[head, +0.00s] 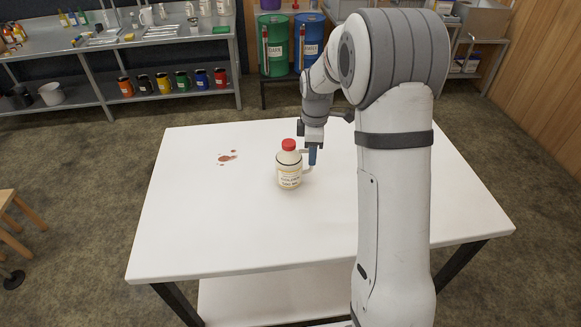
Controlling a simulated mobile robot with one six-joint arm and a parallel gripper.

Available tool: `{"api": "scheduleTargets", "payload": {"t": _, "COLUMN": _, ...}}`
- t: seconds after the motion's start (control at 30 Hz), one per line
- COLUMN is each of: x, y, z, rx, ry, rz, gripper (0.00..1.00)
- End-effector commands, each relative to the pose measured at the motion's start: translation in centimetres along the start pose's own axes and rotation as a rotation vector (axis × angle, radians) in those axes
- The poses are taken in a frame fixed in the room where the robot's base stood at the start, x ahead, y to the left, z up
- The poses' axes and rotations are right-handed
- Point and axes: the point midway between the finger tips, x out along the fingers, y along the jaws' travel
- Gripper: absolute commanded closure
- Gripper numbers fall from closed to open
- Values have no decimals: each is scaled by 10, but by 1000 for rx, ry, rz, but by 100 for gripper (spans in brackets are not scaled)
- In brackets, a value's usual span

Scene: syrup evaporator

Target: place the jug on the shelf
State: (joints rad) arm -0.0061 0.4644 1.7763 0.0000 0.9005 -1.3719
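The jug (289,172) is cream-coloured with a red cap and a printed label. It stands upright on the white table (230,240), near the middle. Its handle is on the right side. My gripper (312,157) points down at the handle, with a blue finger close to or touching it. Whether the fingers are closed around the handle cannot be seen. There is a metal shelf (215,94) under the bench at the back left, holding several coloured cans. Another white shelf (255,300) is under the table.
A reddish-brown spill (227,157) lies on the table left of the jug. A metal bench (150,37) at the back left holds bottles and trays. Green (274,45) and blue drums (308,42) stand behind. A stool (12,215) is at the left. The table's left part is otherwise clear.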

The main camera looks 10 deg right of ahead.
Motion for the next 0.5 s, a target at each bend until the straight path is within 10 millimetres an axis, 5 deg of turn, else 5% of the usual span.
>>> {"api": "scheduleTargets", "payload": {"t": 0.3, "x": 44, "y": 6, "z": 1, "rx": 2, "ry": -1, "rz": -3, "gripper": 63}}
{"api": "scheduleTargets", "payload": {"t": 0.5, "x": 53, "y": 6, "z": 1, "rx": 3, "ry": 0, "rz": 0, "gripper": 63}}
